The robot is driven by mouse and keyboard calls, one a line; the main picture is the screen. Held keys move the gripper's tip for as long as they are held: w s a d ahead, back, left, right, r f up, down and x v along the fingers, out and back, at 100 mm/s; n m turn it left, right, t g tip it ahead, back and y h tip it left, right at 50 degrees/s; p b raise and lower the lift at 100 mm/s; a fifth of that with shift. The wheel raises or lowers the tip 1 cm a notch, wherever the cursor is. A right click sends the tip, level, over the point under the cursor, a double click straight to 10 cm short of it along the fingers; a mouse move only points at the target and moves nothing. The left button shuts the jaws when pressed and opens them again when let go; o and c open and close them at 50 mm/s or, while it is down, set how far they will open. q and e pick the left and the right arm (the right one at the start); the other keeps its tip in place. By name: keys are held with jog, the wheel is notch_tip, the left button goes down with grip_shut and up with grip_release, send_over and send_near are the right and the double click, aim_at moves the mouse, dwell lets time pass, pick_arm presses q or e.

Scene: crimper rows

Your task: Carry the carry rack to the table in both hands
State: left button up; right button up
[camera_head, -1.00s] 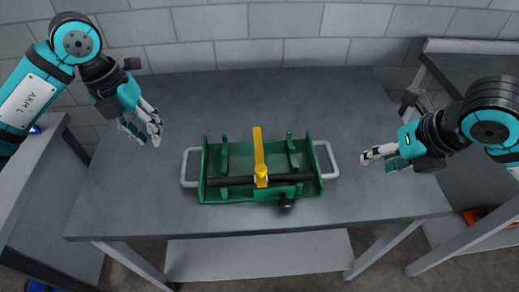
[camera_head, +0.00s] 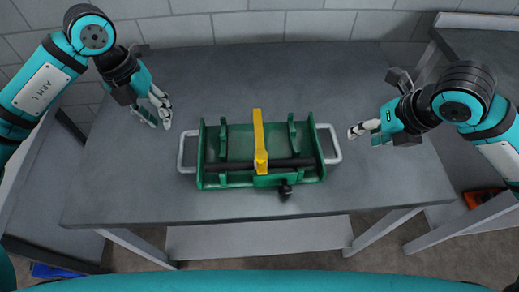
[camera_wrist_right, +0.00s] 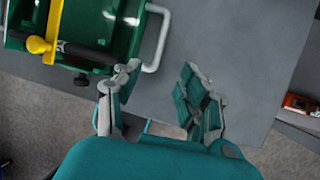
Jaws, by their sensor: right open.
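The carry rack (camera_head: 225,181) is a green tray with a grey loop handle at each end, lying on the grey table (camera_head: 300,90). A yellow lever (camera_head: 259,135) and a black bar (camera_head: 225,166) show on it. The left handle (camera_head: 181,152) and right handle (camera_head: 337,145) are free. My left gripper (camera_head: 160,110) is open and empty, above and behind the left handle. My right gripper (camera_head: 361,131) is open and empty, just right of the right handle. In the right wrist view, the right handle (camera_wrist_right: 160,45) lies ahead of my right gripper (camera_wrist_right: 162,76), apart from its fingers.
A second grey table (camera_head: 490,65) stands at the right, with an orange-red object (camera_head: 480,198) low beside it. A grey surface (camera_head: 40,190) is at the left. A block wall (camera_head: 250,25) runs behind. The table around the rack is clear.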

aim_at(180, 145)
pick_arm(q)
jog(key=f, duration=0.4)
jog(key=d+f, duration=0.1)
jog(key=f, duration=0.3)
jog(key=d+f, duration=0.1)
jog(key=f, duration=0.3)
jog(key=shift+w+d+f, duration=0.1)
jog(key=shift+d+f, duration=0.05)
jog(key=shift+d, duration=0.05)
pick_arm(e)
jog(key=x, duration=1.2)
jog(key=shift+a+f, duration=0.1)
jog(key=shift+f, duration=0.15)
pick_arm(q)
jog(key=c, duration=0.4)
pick_arm(e)
jog(key=c, duration=0.4)
pick_arm(q)
grip_shut()
pick_arm(e)
grip_shut()
